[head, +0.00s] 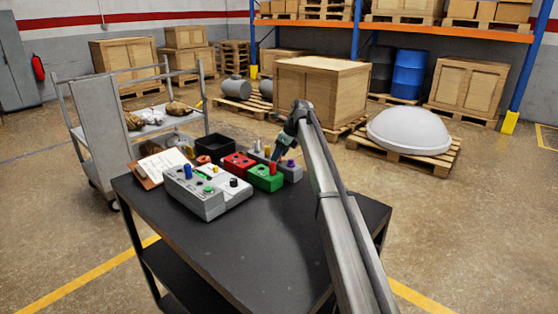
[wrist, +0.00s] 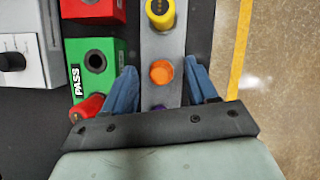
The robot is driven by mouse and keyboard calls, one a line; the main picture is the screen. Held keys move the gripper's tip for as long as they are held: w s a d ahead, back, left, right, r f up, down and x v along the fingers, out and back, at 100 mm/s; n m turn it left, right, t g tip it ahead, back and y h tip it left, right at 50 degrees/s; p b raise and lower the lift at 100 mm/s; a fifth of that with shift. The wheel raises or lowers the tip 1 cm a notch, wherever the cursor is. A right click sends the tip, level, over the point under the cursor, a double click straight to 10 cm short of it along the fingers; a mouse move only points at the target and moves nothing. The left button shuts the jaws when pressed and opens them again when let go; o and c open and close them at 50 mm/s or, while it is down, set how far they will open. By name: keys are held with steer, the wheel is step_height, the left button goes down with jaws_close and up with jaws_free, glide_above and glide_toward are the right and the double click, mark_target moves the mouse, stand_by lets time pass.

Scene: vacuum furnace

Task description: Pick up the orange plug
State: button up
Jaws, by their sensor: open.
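The orange plug (wrist: 161,73) stands in a grey block (wrist: 160,48) in the wrist view, between a yellow plug (wrist: 160,12) and a purple plug (wrist: 158,107). My gripper (wrist: 163,76) is open, with one blue finger on each side of the grey block. The orange plug lies between the fingertips, with a gap on both sides. In the head view my gripper (head: 281,150) is over the far right part of the table, and I cannot make out the orange plug there.
A green block (wrist: 97,62) marked PASS, holding a red plug (wrist: 87,107), is close to the left finger. A red block (head: 238,165), a white control box (head: 208,200), a black bin (head: 215,146) and a clipboard (head: 158,165) share the dark table (head: 260,235). The table's near part is clear.

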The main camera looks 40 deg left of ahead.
jaws_close()
stand_by(0.5)
steer(key=shift+r, duration=0.2)
